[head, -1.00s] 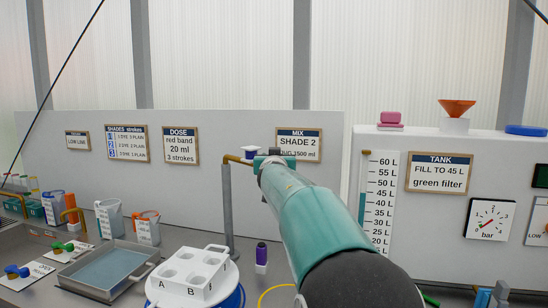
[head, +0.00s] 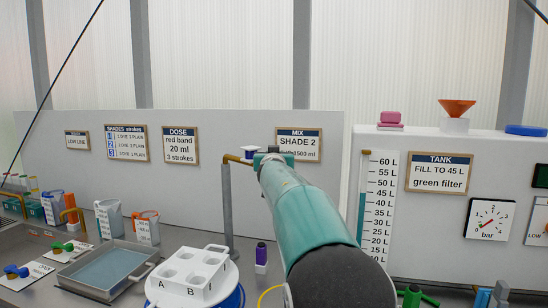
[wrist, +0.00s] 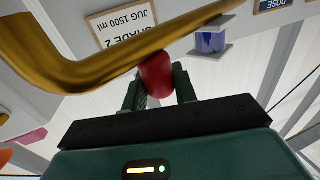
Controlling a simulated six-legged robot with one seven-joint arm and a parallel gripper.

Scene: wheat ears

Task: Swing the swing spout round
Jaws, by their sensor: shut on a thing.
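The swing spout (head: 236,159) is a brass pipe on top of a grey upright post (head: 228,205), in the middle of the head view. In the wrist view the spout (wrist: 95,72) crosses the upper part as a thick bent golden tube. A red grip (wrist: 156,72) sits against the pipe. My gripper (wrist: 158,84) has its two dark green fingers on either side of the red grip and is shut on it. In the head view my gripper (head: 262,157) is at the spout's right end, and my arm hides what lies behind it.
A white block with round wells (head: 190,272) stands in front of the post, with a purple-capped bottle (head: 261,256) to its right. A metal tray (head: 105,270) and jugs stand left. The wall panel with signs is behind the spout.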

